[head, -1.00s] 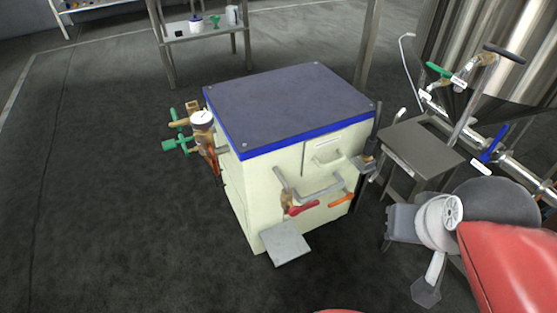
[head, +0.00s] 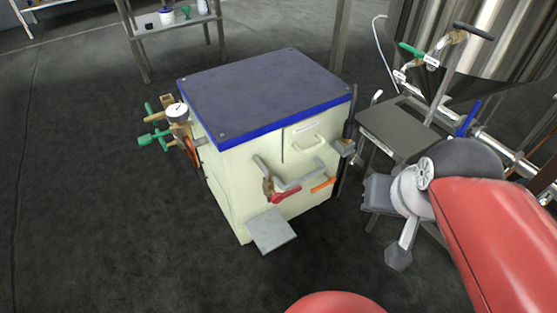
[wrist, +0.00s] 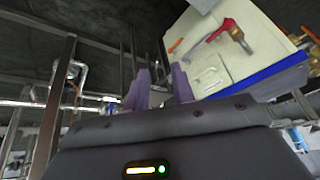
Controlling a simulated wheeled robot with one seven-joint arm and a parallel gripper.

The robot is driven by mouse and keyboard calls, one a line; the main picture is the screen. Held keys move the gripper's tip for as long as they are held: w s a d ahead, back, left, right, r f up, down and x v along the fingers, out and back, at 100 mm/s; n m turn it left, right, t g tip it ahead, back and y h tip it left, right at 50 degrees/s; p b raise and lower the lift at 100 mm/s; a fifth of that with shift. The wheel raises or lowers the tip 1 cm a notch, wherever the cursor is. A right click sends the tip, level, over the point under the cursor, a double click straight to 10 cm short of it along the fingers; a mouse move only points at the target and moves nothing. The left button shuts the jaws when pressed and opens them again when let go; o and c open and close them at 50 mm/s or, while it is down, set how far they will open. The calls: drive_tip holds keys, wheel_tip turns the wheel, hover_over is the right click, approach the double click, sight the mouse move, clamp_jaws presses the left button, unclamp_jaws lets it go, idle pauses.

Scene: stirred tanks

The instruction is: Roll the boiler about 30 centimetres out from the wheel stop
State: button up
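The boiler (head: 240,180) is a cream cabinet with a dark blue-edged top, upright on the floor in the middle of the head view. Its front has a grey bar handle (head: 295,181), a red lever (head: 285,194) and an orange lever (head: 323,185). A grey plate (head: 271,231) juts out low at the front. In the wrist view the boiler (wrist: 262,50) appears upside down at upper right. My gripper (wrist: 160,88) shows two purple fingers apart with nothing between them, beside the boiler and apart from its handle. I cannot make out a wheel stop.
A gauge with green-handled valves (head: 165,132) sticks out at the boiler's left side. A grey stand (head: 400,128) and a steel tank (head: 480,40) with pipes are close on the right. A shelf table (head: 175,27) is behind. The floor at left (head: 80,180) is clear.

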drive_tip(key=shift+o, duration=1.2)
drive_tip(key=w+a+f+m+g+y+b, duration=0.2)
drive_tip(key=w+f+m, duration=0.4)
drive_tip(key=m, duration=0.4)
drive_tip(key=shift+w+a+f+g+y, duration=0.3)
drive_tip(key=shift+w+a+g+y, duration=0.15)
drive_tip(key=shift+a+g+y, duration=0.55)
drive_tip(key=m+t+y+b, duration=0.1)
drive_tip(key=m+y+b, duration=0.8)
drive_tip(key=m, duration=1.9)
approach(307, 176)
wheel_tip(307, 176, down, 4)
drive_tip(key=a+y+p, duration=0.2)
drive_tip(key=y+p, duration=0.1)
drive_tip(key=a, duration=0.2)
drive_tip(key=w+a, duration=0.1)
drive_tip(key=a, duration=0.4)
drive_tip(key=shift+w+a+f+b, duration=0.1)
drive_tip(key=shift+w+f+b, duration=0.25)
drive_tip(key=shift+f, duration=0.05)
clamp_jaws()
